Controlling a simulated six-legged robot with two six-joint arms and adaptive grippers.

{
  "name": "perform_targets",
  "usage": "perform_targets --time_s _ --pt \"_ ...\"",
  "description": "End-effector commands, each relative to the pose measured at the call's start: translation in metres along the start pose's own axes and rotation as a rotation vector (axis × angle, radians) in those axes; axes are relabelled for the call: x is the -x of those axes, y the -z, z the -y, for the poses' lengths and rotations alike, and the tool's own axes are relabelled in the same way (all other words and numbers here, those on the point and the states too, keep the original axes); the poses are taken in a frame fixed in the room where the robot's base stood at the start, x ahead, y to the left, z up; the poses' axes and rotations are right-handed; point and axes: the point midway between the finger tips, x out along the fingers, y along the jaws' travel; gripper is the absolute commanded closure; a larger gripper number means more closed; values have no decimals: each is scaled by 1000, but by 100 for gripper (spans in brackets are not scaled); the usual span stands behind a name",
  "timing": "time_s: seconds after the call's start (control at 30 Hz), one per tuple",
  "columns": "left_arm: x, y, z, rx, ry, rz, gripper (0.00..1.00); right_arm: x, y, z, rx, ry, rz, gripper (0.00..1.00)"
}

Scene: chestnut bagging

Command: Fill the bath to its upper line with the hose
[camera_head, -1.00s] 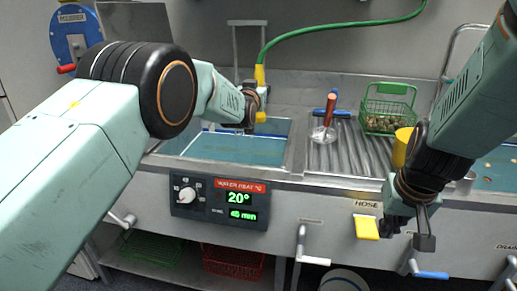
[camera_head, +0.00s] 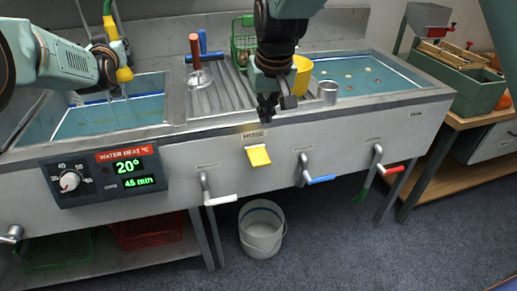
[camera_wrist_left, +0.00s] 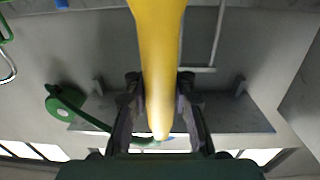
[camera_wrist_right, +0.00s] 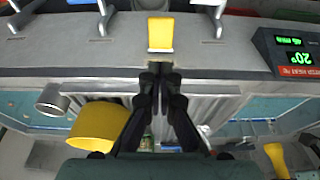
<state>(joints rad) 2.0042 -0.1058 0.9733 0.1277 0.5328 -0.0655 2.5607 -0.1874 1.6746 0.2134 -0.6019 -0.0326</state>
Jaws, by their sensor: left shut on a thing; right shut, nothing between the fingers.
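The bath (camera_head: 75,137) is the left basin, with blue water in it and a pale line along its wall. My left gripper (camera_head: 114,76) is shut on the yellow hose nozzle (camera_head: 123,66) above the bath; the nozzle also fills the middle of the left wrist view (camera_wrist_left: 158,60). Faint pale streaks show below the nozzle; I cannot tell whether water runs. The yellow HOSE lever (camera_head: 259,156) sticks out from the front panel. My right gripper (camera_head: 275,108) is shut and empty, above that lever and apart from it, near the counter's front edge (camera_wrist_right: 162,85).
A heat panel (camera_head: 104,176) reads 20° and 45 min. Blue-handled (camera_head: 321,180), red-handled (camera_head: 395,170) and white-handled (camera_head: 221,200) levers stick out in front. A bucket (camera_head: 262,232) stands below.

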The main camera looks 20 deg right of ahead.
Motion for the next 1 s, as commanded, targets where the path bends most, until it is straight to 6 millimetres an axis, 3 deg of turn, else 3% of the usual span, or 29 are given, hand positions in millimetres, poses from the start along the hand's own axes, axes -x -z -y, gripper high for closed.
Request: perform_targets --time_s 0.37,1.0 --pt "0 1 1 1 1 -1 100 -10 0 0 0 0 0 100" --pt "0 1 1 1 1 -1 100 -120 -6 0 0 1 2 100"
